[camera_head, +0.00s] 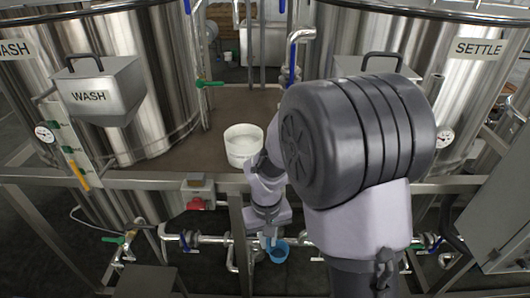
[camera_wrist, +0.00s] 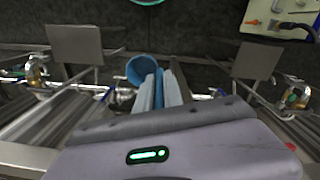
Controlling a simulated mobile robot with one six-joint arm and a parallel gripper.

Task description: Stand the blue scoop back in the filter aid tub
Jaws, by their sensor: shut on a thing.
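The blue scoop (camera_head: 279,253) hangs below the platform edge in the head view, with its round cup low and its open side facing up. My gripper (camera_head: 266,240) is shut on it; the arm partly hides the grip. In the wrist view the scoop's cup (camera_wrist: 139,69) shows just past the fingertips of my gripper (camera_wrist: 165,90), and its blue handle lies between the fingers. A white open tub (camera_head: 243,146), apparently the filter aid tub, stands upright on the brown platform, above and left of the scoop in the head view. Its contents are not clear.
The platform (camera_head: 190,103) lies between the steel WASH tank (camera_head: 150,75) and SETTLE tank (camera_head: 400,45).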

